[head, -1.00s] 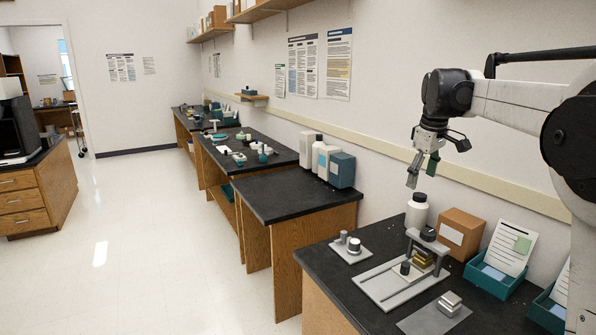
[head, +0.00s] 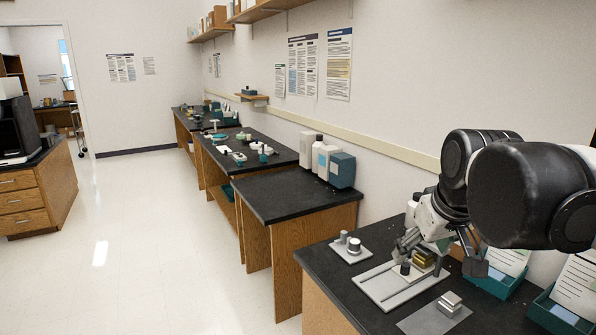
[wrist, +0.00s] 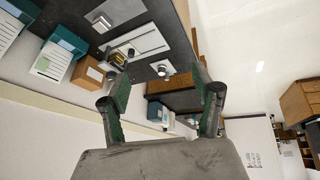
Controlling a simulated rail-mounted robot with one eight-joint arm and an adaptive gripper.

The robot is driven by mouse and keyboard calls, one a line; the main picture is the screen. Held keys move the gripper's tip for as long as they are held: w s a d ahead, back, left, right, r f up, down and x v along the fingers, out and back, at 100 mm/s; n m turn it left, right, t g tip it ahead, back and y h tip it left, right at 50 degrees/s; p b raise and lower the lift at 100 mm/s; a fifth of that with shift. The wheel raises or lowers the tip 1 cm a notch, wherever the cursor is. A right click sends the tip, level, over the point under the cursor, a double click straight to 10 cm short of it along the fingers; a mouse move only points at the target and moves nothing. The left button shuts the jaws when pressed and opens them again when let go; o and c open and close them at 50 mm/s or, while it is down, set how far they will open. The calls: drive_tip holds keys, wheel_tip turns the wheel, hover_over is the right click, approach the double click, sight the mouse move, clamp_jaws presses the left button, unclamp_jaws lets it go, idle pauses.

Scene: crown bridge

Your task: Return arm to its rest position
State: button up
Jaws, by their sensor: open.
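My gripper (head: 440,255) is at the right of the head view, in front of the near black bench (head: 330,270). Its fingers are spread, with nothing between them. In the wrist view my gripper (wrist: 165,85) also shows two green-padded fingers wide apart and empty. In the head view my gripper overlaps the grey plate fixture (head: 385,290) with its brass block (head: 422,259); I cannot tell the gap between them. My dark arm links fill the right side and hide part of the bench.
A small plate with round posts (head: 352,248) and a grey metal block (head: 449,303) lie on the bench. Teal trays with cards (head: 560,312) stand at right. A brown box (wrist: 88,72) shows in the wrist view. The floor at left is clear.

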drive_tip(key=s+a+f+m+t, duration=0.1)
drive_tip(key=s+a+f+m, duration=0.1)
drive_tip(key=s+f, duration=0.8)
drive_tip(key=shift+s+a+t, duration=0.3)
drive_tip(key=shift+s+a, duration=0.05)
drive_tip(key=shift+s, duration=0.85)
